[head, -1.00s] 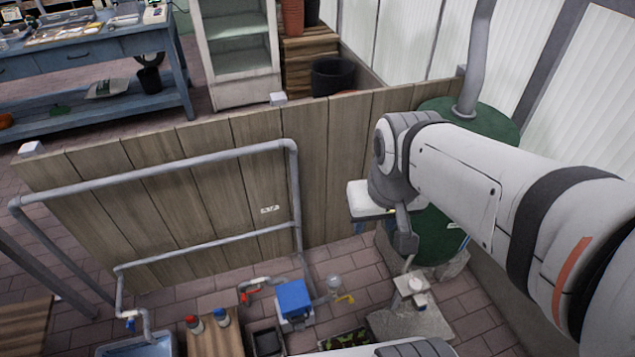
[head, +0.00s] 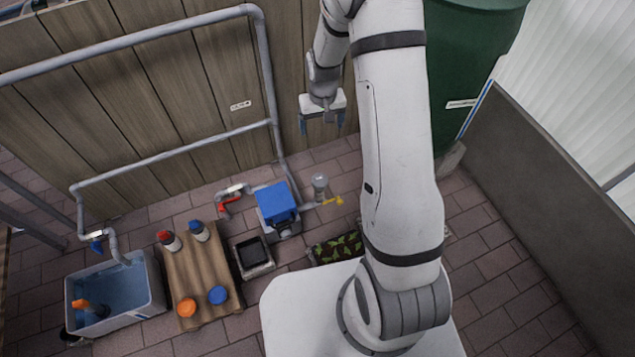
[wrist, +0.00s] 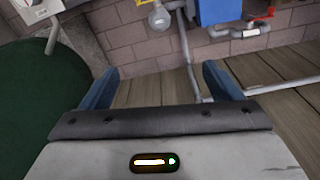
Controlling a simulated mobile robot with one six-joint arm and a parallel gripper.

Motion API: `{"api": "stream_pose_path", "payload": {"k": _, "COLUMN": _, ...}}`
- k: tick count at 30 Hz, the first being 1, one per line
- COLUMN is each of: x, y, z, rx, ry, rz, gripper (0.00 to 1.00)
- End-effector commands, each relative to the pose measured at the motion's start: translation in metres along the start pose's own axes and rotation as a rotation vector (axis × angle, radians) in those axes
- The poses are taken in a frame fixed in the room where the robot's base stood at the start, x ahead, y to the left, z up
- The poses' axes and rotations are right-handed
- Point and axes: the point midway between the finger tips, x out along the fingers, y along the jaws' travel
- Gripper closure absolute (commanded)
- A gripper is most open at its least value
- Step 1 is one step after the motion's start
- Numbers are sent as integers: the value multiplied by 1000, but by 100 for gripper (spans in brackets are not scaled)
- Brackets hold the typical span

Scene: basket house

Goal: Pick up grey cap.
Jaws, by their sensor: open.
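My gripper (head: 322,121) hangs open and empty in front of the wooden fence, above the brick floor. Its two blue fingers stand wide apart in the wrist view (wrist: 160,72). I cannot make out a grey cap for certain in either view. A pale block (wrist: 37,12) with a small round greyish part on top is cut off at the upper left of the wrist view. I cannot tell whether that part is the cap. In the head view my arm covers the floor area right of the planter.
A wooden board (head: 205,267) holds bottles and orange and blue discs. A grey water tub (head: 150,296) stands left of it. A blue box (head: 276,203), a clear bulb (head: 320,183), pipes (head: 262,70) and a planter (head: 337,249) are nearby. A green barrel (head: 478,60) stands right.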

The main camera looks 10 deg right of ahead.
Motion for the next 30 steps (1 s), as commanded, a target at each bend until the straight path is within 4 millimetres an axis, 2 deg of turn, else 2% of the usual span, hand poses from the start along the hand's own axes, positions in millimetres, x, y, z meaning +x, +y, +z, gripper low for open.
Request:
{"api": "stream_pose_path", "payload": {"k": 1, "x": 55, "y": 0, "z": -2, "rx": -2, "ry": -20, "rz": -1, "gripper": 15}}
{"api": "stream_pose_path", "payload": {"k": 3, "x": 104, "y": 0, "z": -6, "rx": -4, "ry": -31, "rz": -1, "gripper": 15}}
{"api": "stream_pose_path", "payload": {"k": 6, "x": 164, "y": -1, "z": -8, "rx": -7, "ry": -45, "rz": -2, "gripper": 15}}
{"api": "stream_pose_path", "payload": {"k": 10, "x": 221, "y": -1, "z": -6, "rx": -10, "ry": -58, "rz": -2, "gripper": 15}}
{"api": "stream_pose_path", "payload": {"k": 12, "x": 239, "y": -2, "z": -5, "rx": -11, "ry": -61, "rz": -2, "gripper": 15}}
{"api": "stream_pose_path", "payload": {"k": 15, "x": 254, "y": -2, "z": -4, "rx": -12, "ry": -64, "rz": -2, "gripper": 15}}
{"api": "stream_pose_path", "payload": {"k": 26, "x": 290, "y": -1, "z": -1, "rx": -12, "ry": -64, "rz": -2, "gripper": 15}}
{"api": "stream_pose_path", "payload": {"k": 30, "x": 312, "y": 0, "z": 0, "rx": -12, "ry": -67, "rz": -3, "gripper": 15}}
